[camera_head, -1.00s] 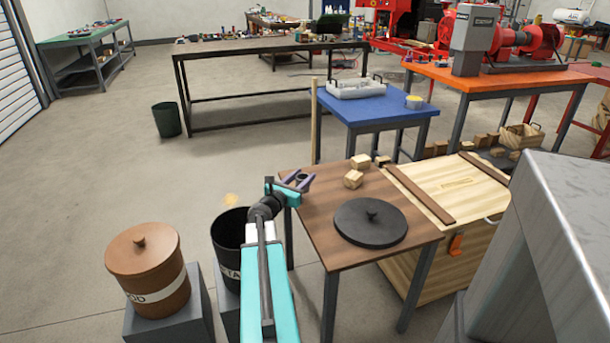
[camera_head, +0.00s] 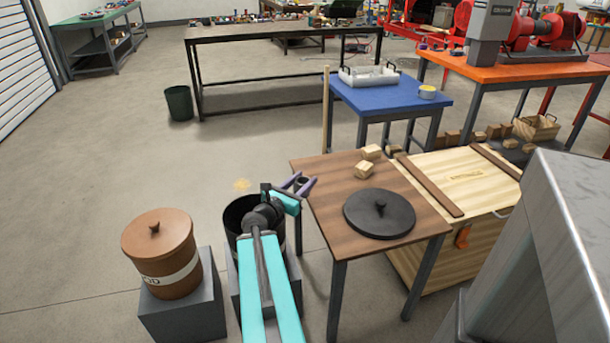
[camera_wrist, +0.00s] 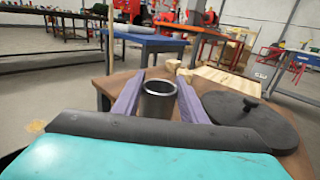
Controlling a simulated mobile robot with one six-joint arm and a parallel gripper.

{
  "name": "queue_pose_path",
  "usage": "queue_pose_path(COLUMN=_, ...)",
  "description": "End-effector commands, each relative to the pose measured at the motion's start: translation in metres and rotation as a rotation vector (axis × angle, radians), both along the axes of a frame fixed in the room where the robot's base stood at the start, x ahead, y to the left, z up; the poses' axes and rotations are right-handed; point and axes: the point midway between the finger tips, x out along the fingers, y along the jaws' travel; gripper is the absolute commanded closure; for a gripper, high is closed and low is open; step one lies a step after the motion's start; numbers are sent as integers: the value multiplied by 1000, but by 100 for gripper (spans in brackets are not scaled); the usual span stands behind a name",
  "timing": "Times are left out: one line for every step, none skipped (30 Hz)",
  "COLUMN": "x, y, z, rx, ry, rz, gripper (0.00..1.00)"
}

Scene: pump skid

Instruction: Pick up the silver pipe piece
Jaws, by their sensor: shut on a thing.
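The silver pipe piece (camera_wrist: 159,101) is a short, hollow metal cylinder, upright between the two purple fingers of my gripper in the wrist view. My gripper (camera_head: 301,185) is shut on it, at the left edge of the brown wooden table (camera_head: 340,225) in the head view. There the pipe piece (camera_head: 300,182) shows only as a small dark ring between the fingers. I cannot tell how far it is above the table top.
A black round lid (camera_head: 379,213) and wooden blocks (camera_head: 365,170) lie on the table. A black bin (camera_head: 240,212) stands beneath my arm, beside a lidded brown bin (camera_head: 160,255). A wooden crate (camera_head: 470,195) adjoins the table. Open floor lies to the left.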

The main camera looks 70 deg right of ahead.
Motion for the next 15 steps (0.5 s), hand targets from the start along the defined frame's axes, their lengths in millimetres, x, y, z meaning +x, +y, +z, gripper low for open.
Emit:
queue_pose_path(x=0, y=2, z=5, rx=1, ry=1, rz=0, gripper=87)
queue_pose_path(x=0, y=2, z=5, rx=1, ry=2, rz=0, gripper=87)
queue_pose_path(x=0, y=3, z=5, rx=2, ry=3, rz=0, gripper=87)
queue_pose_path(x=-1, y=4, z=6, rx=2, ry=3, rz=1, gripper=87)
queue_pose_path(x=-1, y=5, z=6, rx=1, ry=2, rz=1, gripper=87)
queue_pose_path(x=-1, y=6, z=6, rx=2, ry=2, rz=1, gripper=87)
queue_pose_path(x=-1, y=7, z=6, rx=3, ry=3, rz=1, gripper=87)
queue_pose_path(x=-1, y=8, z=6, rx=3, ry=2, rz=1, gripper=87)
queue_pose_path(x=-1, y=9, z=6, rx=2, ry=2, rz=1, gripper=87)
queue_pose_path(x=-1, y=10, z=6, rx=2, ry=2, rz=1, gripper=87)
queue_pose_path(x=-1, y=11, z=6, rx=3, ry=3, rz=1, gripper=87)
queue_pose_path(x=-1, y=12, z=6, rx=3, ry=3, rz=1, gripper=87)
queue_pose_path(x=-1, y=13, z=6, rx=2, ry=2, rz=1, gripper=87)
queue_pose_path(x=-1, y=14, z=6, rx=2, ry=1, rz=0, gripper=87)
queue_pose_path(x=-2, y=15, z=6, rx=1, ry=2, rz=0, gripper=87)
